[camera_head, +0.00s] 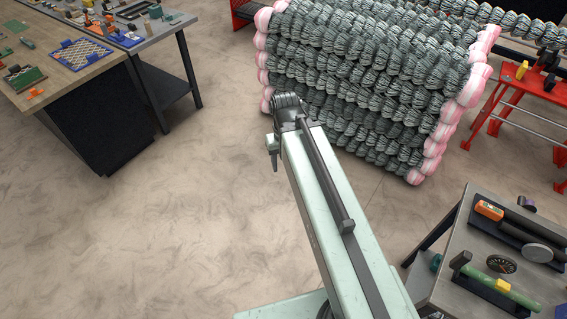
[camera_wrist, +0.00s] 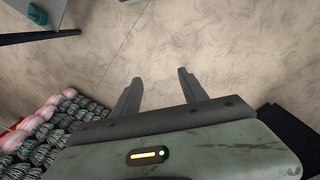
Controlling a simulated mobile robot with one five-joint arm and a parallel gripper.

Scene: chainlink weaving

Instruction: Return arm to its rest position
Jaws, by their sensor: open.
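My arm (camera_head: 335,215) reaches forward from the bottom of the head view, pale green with a dark strip along it. Its far end is a dark joint (camera_head: 288,107) in front of the woven mesh roll. My gripper (camera_wrist: 160,82) shows in the wrist view with its two dark fingers spread apart. Nothing is between them; bare floor (camera_wrist: 160,40) lies beyond.
A large roll of grey woven mesh (camera_head: 360,80) with pink ends stands ahead. A wooden workbench (camera_head: 50,65) with tools is at left. A small grey tool table (camera_head: 465,240) is at lower right. Red stands (camera_head: 510,100) are at right. The floor at centre-left is clear.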

